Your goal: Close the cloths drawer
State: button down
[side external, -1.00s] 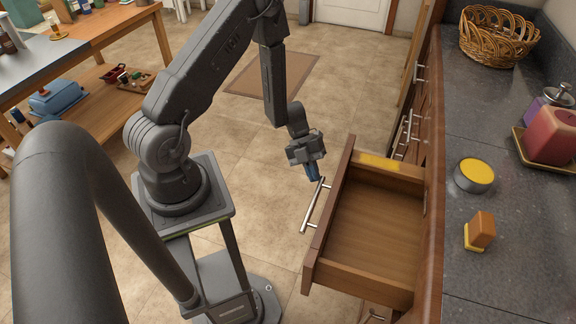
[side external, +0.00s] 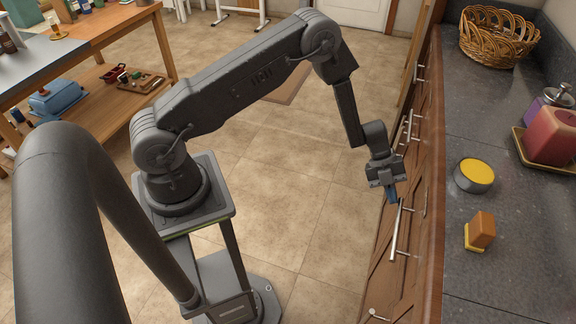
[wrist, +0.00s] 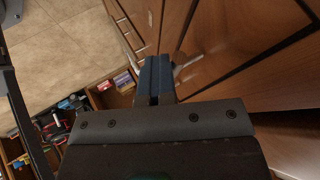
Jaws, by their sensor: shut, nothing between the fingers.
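The drawer (side external: 383,240) sits in the row of brown wooden fronts under the counter. Its front looks flush or nearly flush with the cabinet, and its inside is out of sight. Its silver bar handle (side external: 397,232) points along the front; part of a handle also shows in the wrist view (wrist: 188,66). My gripper (side external: 391,195) is at the far end of the handle, with its blue fingers shut and empty against or very close to the drawer front. In the wrist view my fingers (wrist: 155,76) are together beside the handle; contact is hard to tell.
The dark counter (side external: 485,285) carries a wicker basket (side external: 498,38), a yellow-topped tin (side external: 474,175), an orange block (side external: 481,230) and a red container (side external: 551,135). Wooden compartments with small items (wrist: 55,120) show at lower left in the wrist view.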

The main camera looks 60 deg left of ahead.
jog(key=shift+w+d, duration=0.2)
jog(key=shift+d, duration=0.05)
jog(key=s+a+r, duration=0.4)
jog(key=a+r, duration=0.3)
jog(key=a, duration=0.3)
jog(key=s+d+r+m+y, duration=0.2)
jog(key=s+r+m, duration=0.2)
jog(key=r+m, duration=0.6)
jog(key=s+d+r+m+y, duration=0.15)
jog(key=s+r+m, duration=0.25)
jog(key=r+m, duration=0.6)
jog(key=s+r+m+t+y, duration=0.2)
jog(key=s+r+m, duration=0.2)
jog(key=s+m, duration=0.4)
jog(key=s+a+r+m+t+y, duration=0.1)
jog(key=s+m, duration=0.8)
jog(key=m, duration=0.9)
jog(key=shift+a+r+m+t+y, duration=0.3)
jog(key=shift+r+t+y, duration=0.6)
jog(key=shift+r, duration=0.45)
